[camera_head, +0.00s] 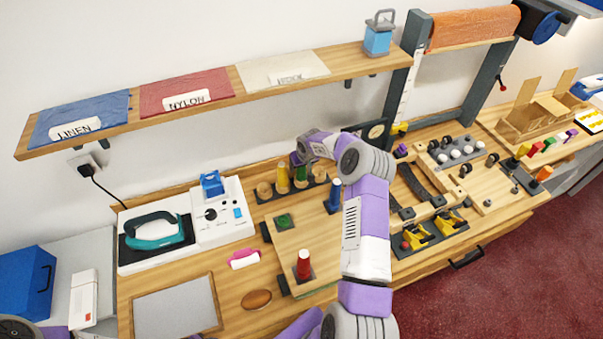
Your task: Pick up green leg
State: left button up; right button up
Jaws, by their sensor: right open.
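The green leg (301,174) stands upright in a dark rack (266,196) at the back of the wooden counter, just right of the yellow leg (283,178). My right arm reaches in from the bottom, and its gripper (299,161) is open at the top of the green leg. The wrist and gripper hide part of the leg's top, and I cannot tell whether the fingers touch it. A blue leg (335,195) stands to the right and a red leg (304,264) stands on a wooden board (303,238). My left gripper is out of view.
A teal iron (155,233) rests on a white station at left. A grey pad (176,309), pink item (244,258) and brown oval (257,299) lie in front. A shelf (210,98) with fabric swatches hangs above. Clamps and toggles (437,229) lie right of my arm.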

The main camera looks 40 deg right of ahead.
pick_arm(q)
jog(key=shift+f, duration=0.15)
pick_arm(e)
jog(key=shift+w+f, duration=0.15)
jog(key=shift+f, duration=0.15)
jog(key=shift+c, duration=0.6)
jog(key=c, duration=1.1)
pick_arm(q)
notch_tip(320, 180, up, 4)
jog(key=p, duration=0.4)
pick_arm(e)
jog(key=shift+o, duration=0.2)
notch_tip(320, 180, up, 10)
jog(key=shift+r, duration=0.1)
